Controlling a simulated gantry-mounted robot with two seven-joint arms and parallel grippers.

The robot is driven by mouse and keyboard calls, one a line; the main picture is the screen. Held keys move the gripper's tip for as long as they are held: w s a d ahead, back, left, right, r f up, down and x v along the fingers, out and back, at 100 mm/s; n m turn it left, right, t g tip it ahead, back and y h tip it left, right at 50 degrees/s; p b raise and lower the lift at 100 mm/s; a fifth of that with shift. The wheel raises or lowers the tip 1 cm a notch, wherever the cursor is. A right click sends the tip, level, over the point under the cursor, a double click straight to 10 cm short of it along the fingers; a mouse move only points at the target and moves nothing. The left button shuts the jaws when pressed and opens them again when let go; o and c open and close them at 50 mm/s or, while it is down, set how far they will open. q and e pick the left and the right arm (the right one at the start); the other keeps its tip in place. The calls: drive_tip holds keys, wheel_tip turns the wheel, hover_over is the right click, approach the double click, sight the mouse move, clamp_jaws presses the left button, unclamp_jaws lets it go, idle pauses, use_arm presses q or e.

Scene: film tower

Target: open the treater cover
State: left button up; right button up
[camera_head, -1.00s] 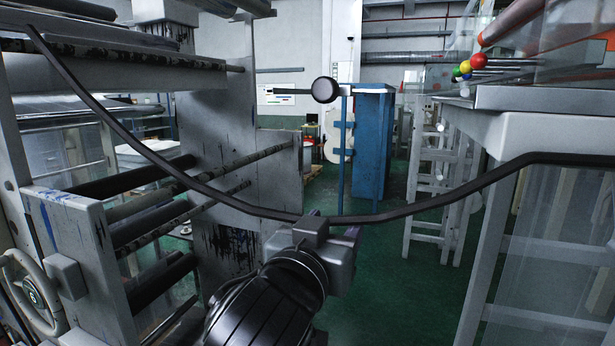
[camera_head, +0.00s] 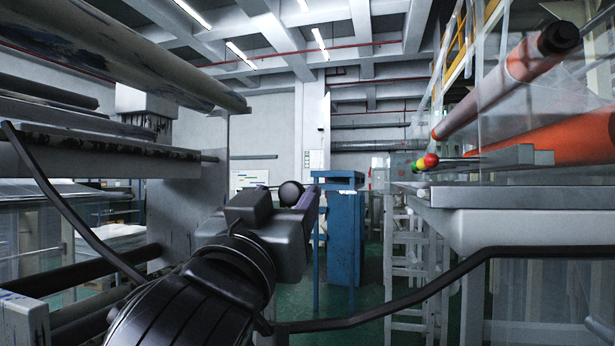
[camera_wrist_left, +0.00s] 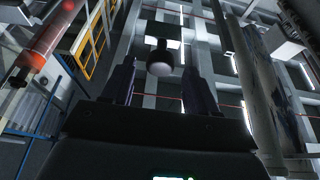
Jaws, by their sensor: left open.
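My left gripper (camera_head: 306,194) is raised in the middle of the head view, its jaws pointing away from me. A dark round knob (camera_head: 291,193) shows just beyond the gripper, partly covered by it. In the left wrist view the knob (camera_wrist_left: 160,58) lies between the two open fingers of the left gripper (camera_wrist_left: 158,84), with space on both sides. I cannot tell how far ahead of the fingertips it is. I see no contact. I cannot make out which panel is the treater cover. My right gripper is out of view.
A machine frame with rollers (camera_head: 95,158) stands at the left. A grey table-like frame (camera_head: 470,222) with orange rolls (camera_head: 512,80) above stands at the right. A blue cabinet (camera_head: 346,240) stands behind the gripper. A black cable or bar (camera_head: 400,303) crosses low in front.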

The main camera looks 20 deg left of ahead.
sight(289, 194)
use_arm(q)
drive_tip(key=shift+p+x, duration=0.6)
drive_tip(key=shift+x, duration=1.25)
drive_tip(key=shift+f, duration=0.1)
clamp_jaws()
